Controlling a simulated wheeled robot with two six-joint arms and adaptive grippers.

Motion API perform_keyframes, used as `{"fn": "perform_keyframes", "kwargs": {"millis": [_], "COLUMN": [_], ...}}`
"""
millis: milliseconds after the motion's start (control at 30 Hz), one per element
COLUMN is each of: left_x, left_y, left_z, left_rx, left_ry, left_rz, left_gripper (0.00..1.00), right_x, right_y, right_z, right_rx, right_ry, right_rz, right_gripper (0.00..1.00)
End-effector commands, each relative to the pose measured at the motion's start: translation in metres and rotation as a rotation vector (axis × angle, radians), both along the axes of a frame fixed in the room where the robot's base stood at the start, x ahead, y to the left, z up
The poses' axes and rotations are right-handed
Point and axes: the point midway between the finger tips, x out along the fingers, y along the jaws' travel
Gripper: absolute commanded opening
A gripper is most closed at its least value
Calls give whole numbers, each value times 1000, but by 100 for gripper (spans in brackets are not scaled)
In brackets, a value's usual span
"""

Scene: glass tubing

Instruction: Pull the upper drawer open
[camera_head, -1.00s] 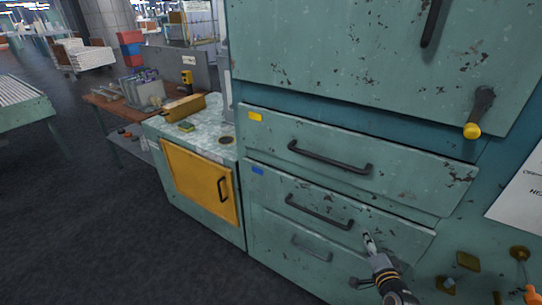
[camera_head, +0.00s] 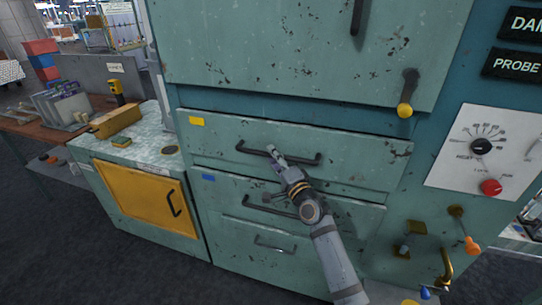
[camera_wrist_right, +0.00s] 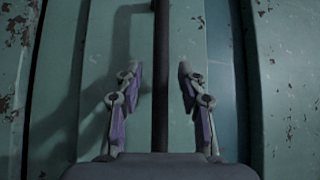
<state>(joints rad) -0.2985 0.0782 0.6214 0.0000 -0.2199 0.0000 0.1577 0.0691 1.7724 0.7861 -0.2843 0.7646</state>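The upper drawer (camera_head: 345,160), green with chipped paint and a yellow tag, looks closed. Its black bar handle (camera_head: 303,160) runs across its front. My right gripper (camera_head: 276,154) is at the left half of this handle. In the right wrist view the handle (camera_wrist_right: 160,40) shows as a dark upright bar between the two spread fingers of the gripper (camera_wrist_right: 158,72), with a gap on each side. The gripper is open; the depth of the fingers around the bar is hard to tell. My left gripper is not in view.
A lower drawer (camera_head: 225,188) with a blue tag and a similar handle (camera_head: 262,207) sits below. A yellow cabinet door (camera_head: 140,198) is at the left. Yellow-knobbed lever (camera_head: 405,95), a dial panel (camera_head: 480,150) and valves are at the right.

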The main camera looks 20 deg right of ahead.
Motion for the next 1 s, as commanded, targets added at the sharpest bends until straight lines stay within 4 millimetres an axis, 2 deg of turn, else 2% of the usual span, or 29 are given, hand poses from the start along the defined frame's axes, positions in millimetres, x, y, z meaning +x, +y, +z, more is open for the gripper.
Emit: {"fn": "perform_keyframes", "kwargs": {"millis": [133,400,467,700,1000], "left_x": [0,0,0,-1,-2], "left_y": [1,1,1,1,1], "left_z": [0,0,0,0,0], "left_rx": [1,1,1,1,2], "left_ry": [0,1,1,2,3], "left_rz": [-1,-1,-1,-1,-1], "left_gripper": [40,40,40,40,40], "right_x": [13,15,15,15,15], "right_y": [3,3,3,3,3], "right_z": [2,2,2,2,2], "right_rx": [0,0,0,0,-1], "right_ry": [0,1,1,1,1], "right_rz": [0,0,0,0,0], "right_gripper": [39,39,34,1,0]}}
